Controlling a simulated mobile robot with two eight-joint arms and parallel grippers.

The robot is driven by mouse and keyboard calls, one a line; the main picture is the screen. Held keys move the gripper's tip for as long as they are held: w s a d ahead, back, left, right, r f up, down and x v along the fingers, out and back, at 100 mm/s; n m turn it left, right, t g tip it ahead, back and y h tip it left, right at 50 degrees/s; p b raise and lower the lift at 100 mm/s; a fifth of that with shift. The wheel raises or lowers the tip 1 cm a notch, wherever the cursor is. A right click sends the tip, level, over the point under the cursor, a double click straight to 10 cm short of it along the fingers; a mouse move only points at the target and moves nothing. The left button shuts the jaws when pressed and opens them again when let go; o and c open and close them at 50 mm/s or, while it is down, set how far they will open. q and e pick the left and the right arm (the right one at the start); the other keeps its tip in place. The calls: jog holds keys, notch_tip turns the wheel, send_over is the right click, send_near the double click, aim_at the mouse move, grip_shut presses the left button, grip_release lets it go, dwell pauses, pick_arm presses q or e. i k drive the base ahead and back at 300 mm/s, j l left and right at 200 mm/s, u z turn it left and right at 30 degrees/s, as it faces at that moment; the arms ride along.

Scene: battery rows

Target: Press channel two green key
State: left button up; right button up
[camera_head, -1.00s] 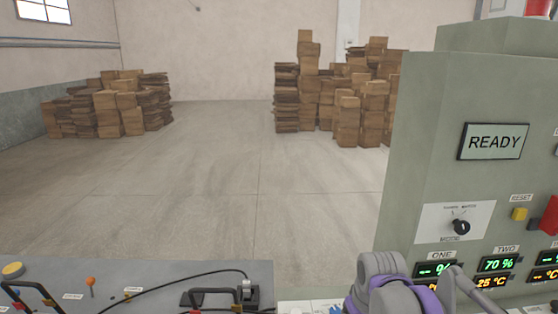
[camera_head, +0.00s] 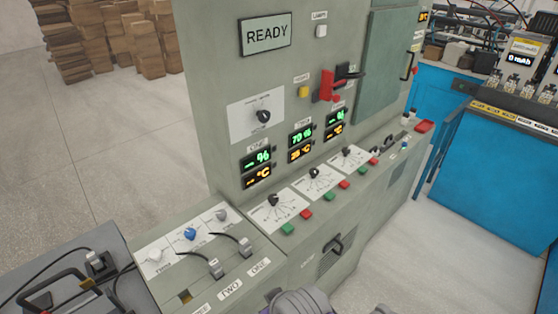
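The channel two green key (camera_head: 330,197) sits on the sloped ledge of the grey-green cabinet (camera_head: 225,150), below the channel two dial (camera_head: 314,172). A red key (camera_head: 344,184) is just right of it. The channel two display (camera_head: 300,140) above reads 70 % in green, with an orange °C line below. Other green keys lie to its lower left (camera_head: 288,229) and upper right (camera_head: 362,173). Grey parts of my own arm show at the bottom edge, below and apart from the keys. No gripper fingertips are visible.
A lower box with cable plugs labelled ONE and TWO (camera_head: 230,288) adjoins the cabinet at front left. A red lever (camera_head: 328,85) stands above the displays. Blue equipment (camera_head: 500,170) is at right, with clear floor between.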

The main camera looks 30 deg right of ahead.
aim_at(329, 195)
jog(key=z, duration=1.3)
